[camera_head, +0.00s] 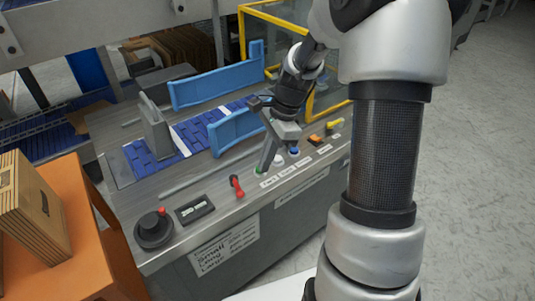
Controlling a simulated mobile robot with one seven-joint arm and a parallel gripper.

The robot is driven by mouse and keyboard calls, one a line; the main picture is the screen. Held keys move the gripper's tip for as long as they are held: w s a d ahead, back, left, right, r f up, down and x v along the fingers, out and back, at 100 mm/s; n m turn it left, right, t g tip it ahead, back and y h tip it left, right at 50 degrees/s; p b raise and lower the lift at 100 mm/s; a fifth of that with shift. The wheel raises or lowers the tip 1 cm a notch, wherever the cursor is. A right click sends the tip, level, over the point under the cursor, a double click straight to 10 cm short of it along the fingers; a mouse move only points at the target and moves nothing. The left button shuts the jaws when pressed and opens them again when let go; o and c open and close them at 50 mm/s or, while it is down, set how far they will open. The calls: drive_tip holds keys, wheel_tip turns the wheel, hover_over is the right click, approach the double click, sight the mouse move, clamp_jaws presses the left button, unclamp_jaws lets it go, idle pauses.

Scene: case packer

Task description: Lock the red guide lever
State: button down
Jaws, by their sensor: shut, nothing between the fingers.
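The red lever (237,187) sits on the front part of the metal machine top, left of a row of small labelled controls. It leans, with its knob end toward the front edge. My gripper (263,169) is shut and empty, pointing down to the right of the red lever. Its tips are close to the panel near a green button (258,170). The gripper appears apart from the lever. I cannot tell whether the tips touch the panel.
Left of the lever are a small display (194,208) and a black dial with a red knob (153,228). Blue guide rails (218,86) flank the blue belt behind. Orange (315,140) and yellow (335,124) controls lie right. An orange stand (75,200) holds a box (35,205).

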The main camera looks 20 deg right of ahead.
sight(237, 187)
drive_tip(key=b+x, duration=0.1)
drive_tip(key=x, duration=0.3)
drive_tip(key=shift+f, duration=0.15)
drive_tip(key=shift+a+f, duration=0.2)
drive_tip(key=shift+a, duration=1)
drive_tip(key=shift+s+a+b, duration=0.1)
drive_tip(key=shift+a+b, duration=0.25)
drive_tip(key=shift+a, duration=0.4)
